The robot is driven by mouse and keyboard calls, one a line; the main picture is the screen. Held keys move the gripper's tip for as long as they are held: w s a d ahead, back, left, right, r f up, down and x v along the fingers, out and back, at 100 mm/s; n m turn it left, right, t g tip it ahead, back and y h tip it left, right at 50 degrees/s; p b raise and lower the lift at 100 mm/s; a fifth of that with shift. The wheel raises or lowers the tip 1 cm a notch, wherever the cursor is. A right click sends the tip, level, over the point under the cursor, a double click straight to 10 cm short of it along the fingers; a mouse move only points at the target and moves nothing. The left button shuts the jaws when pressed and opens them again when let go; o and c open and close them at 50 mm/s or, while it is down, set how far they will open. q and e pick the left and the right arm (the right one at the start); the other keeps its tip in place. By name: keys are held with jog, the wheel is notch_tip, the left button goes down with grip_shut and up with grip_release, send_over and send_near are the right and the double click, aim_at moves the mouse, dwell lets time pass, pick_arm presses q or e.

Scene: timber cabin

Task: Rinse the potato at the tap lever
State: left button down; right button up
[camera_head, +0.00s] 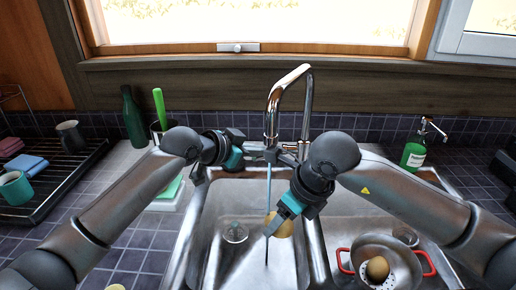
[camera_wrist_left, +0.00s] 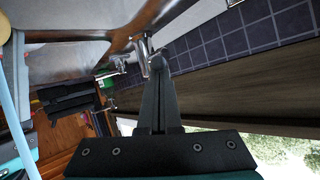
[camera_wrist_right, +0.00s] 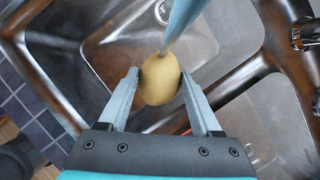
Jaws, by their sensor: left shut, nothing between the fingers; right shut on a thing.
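My right gripper (camera_head: 275,222) is shut on a potato (camera_head: 282,226), holding it above the left sink basin. In the right wrist view the potato (camera_wrist_right: 160,80) sits between both fingers, and a blue stream of water (camera_wrist_right: 178,25) meets it. The tap (camera_head: 300,90) stands behind the basins, and the water stream (camera_head: 268,185) runs down from its spout. My left gripper (camera_head: 262,152) is shut and empty beside the tap. The left wrist view shows its closed fingers (camera_wrist_left: 158,75) close to the tap's metal lever (camera_wrist_left: 143,50). Whether they touch it is unclear.
A colander with red handles (camera_head: 385,262) holds another potato (camera_head: 377,268) in the right basin. A green soap bottle (camera_head: 413,155) is at right. A dish rack (camera_head: 60,180) and dark bottle (camera_head: 133,120) are at left.

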pick_arm(q)
jog(key=shift+s+a+f, duration=0.15)
jog(key=shift+f, duration=0.25)
jog(key=shift+s+a+f, duration=0.1)
jog(key=shift+a+f, duration=0.05)
jog(key=shift+f, duration=0.25)
jog(key=shift+d+r, duration=0.1)
jog(key=shift+r, duration=0.3)
jog(key=d+r+v, duration=0.1)
jog(key=v, duration=1)
jog(key=shift+r, duration=0.35)
pick_arm(e)
jog(key=shift+s, duration=0.1)
pick_arm(q)
jog(key=shift+r, duration=0.1)
pick_arm(e)
jog(key=s, duration=0.2)
jog(key=s+a, duration=0.1)
jog(key=s, duration=0.4)
jog(key=shift+s+a, duration=0.15)
jog(key=shift+s, duration=0.25)
